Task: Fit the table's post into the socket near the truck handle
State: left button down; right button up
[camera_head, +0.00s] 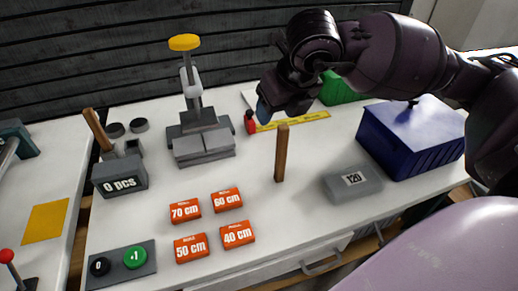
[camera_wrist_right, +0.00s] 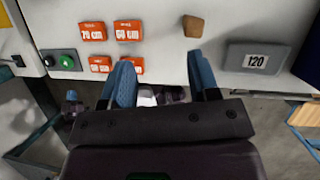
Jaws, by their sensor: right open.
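A brown wooden post (camera_head: 281,153) stands upright on the white table (camera_head: 300,215), right of the orange labels. Its top end (camera_wrist_right: 193,26) shows in the right wrist view, beyond the fingers. A second wooden stick (camera_head: 97,130) leans at the table's left, by a dark block. My right gripper (camera_head: 276,103) is open and empty, above and behind the post in the head view. Its blue fingers (camera_wrist_right: 162,76) are apart in the wrist view, with the post's end past them. I cannot make out the socket or the truck handle. My left gripper is not in view.
A dark blue box (camera_head: 412,140) and a grey "120" block (camera_head: 352,184) stand right of the post. A grey press-like device (camera_head: 200,140) with a yellow top stands behind left. A red bottle (camera_head: 251,122) and yellow ruler (camera_head: 300,120) lie near my right gripper.

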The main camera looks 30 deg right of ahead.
aim_at(284, 127)
jog(key=d+f, duration=0.1)
jog(key=d+f+m+h, duration=0.1)
jog(key=f, duration=0.1)
jog(key=d+f+m+b, duration=0.1)
jog(key=shift+w+d+f+h, duration=0.15)
jog(key=shift+w+h, duration=0.15)
jog(key=shift+w+f, duration=0.3)
jog(key=shift+f, duration=0.25)
jog(key=x, duration=0.2)
jog(key=b+x, duration=0.1)
jog(key=x, duration=0.2)
jog(key=shift+w+d, duration=0.1)
jog(key=shift+d, duration=0.15)
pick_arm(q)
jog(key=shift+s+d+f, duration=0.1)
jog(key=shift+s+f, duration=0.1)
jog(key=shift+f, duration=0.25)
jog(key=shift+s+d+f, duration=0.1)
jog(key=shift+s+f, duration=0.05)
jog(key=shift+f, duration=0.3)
pick_arm(e)
jog(key=shift+r, duration=0.15)
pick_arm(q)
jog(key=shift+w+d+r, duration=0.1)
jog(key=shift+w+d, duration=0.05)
pick_arm(e)
grip_shut()
